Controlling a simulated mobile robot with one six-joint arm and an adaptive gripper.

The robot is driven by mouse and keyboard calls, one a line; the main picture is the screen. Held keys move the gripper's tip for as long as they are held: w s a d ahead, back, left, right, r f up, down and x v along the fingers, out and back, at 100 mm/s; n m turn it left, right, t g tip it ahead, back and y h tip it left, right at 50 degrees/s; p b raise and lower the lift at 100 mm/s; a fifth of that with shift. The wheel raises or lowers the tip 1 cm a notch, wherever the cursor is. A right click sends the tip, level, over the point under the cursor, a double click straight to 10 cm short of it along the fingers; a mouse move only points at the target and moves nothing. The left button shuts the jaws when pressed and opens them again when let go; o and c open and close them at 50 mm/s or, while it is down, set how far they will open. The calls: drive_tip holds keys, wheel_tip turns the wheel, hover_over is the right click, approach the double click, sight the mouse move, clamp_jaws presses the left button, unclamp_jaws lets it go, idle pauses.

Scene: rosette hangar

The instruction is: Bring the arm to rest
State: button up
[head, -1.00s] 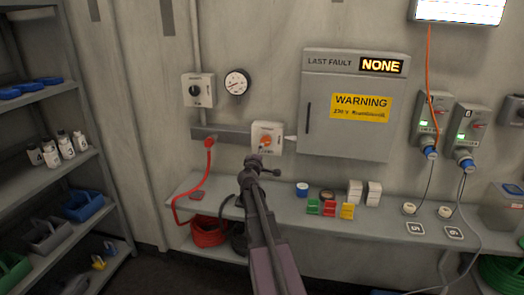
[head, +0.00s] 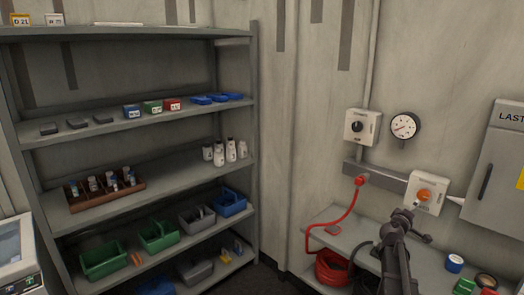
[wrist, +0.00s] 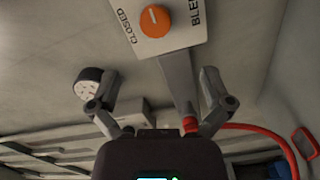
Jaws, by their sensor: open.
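My gripper (head: 415,222) is at the right in the head view, just below a white box with an orange knob (head: 425,194) on the wall. In the wrist view my gripper (wrist: 157,90) has its two fingers spread wide, with nothing held between them. The orange knob (wrist: 155,20) shows ahead of the fingers, apart from them, on a plate marked CLOSED and, partly cut off, BLE. My arm comes up from the lower right of the head view.
A grey bench (head: 345,238) with a red hose (head: 346,213) runs below the knob. A pressure gauge (head: 405,125) and a dark rotary switch (head: 357,126) are on the wall. A tall shelf (head: 150,125) with bottles and bins fills the left. A grey cabinet (head: 494,165) stands out at the right.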

drive_tip(key=s+a+f+m+g+y, duration=0.1)
drive_tip(key=s+a+f+g+y, duration=0.2)
drive_tip(key=a, duration=1)
drive_tip(key=s+a+f+m+g+y, duration=0.2)
drive_tip(key=s+a+f+g+y, duration=0.2)
drive_tip(key=s+a+f, duration=0.5)
drive_tip(key=s+a+f+m+g+y, duration=0.2)
drive_tip(key=s+a+f+g+y, duration=0.2)
drive_tip(key=s+a, duration=0.6)
drive_tip(key=a+f+y, duration=0.2)
drive_tip(key=a, duration=0.7)
drive_tip(key=shift+a+y, duration=0.25)
drive_tip(key=shift+y, duration=0.15)
